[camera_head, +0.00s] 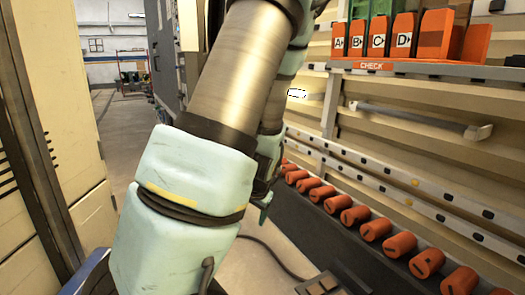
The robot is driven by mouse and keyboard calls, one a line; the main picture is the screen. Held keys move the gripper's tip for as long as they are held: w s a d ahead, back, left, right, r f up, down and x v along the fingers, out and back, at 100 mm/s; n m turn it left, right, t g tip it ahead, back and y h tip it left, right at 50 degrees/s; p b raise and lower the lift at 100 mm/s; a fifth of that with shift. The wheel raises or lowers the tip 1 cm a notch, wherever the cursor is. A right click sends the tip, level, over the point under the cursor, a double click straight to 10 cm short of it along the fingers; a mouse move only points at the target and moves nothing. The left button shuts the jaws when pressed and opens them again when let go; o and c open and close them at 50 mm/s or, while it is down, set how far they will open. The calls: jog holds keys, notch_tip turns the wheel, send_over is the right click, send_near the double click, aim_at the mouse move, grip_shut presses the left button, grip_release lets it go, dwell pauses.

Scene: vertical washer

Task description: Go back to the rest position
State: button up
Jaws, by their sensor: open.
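My own arm, silver and pale teal, fills the middle of the view from the top edge to the bottom. My gripper (264,198) shows only in part behind the arm, a dark body with a small teal tip pointing down. It hangs in front of the row of orange knobs, apart from them as far as I can see. Nothing shows held in it, and most of its fingers are hidden by the arm.
A beige panel wall on the right carries a handle (420,119) and a shelf (430,70) with orange lettered holders (377,37). Several orange knobs (354,215) line a dark ledge below. Beige cabinets (60,110) stand left. An open floor aisle (122,125) runs back between.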

jog(key=s+a+r+n+g+h, duration=0.1)
jog(key=s+a+r+n+g, duration=0.1)
jog(key=s+r+n, duration=0.3)
jog(key=s+a+r+g, duration=0.2)
jog(key=s, duration=0.4)
notch_tip(320, 180, up, 14)
jog(key=p, duration=1.3)
jog(key=shift+f+p, duration=0.2)
jog(key=shift+p, duration=0.2)
jog(key=shift+w, duration=0.1)
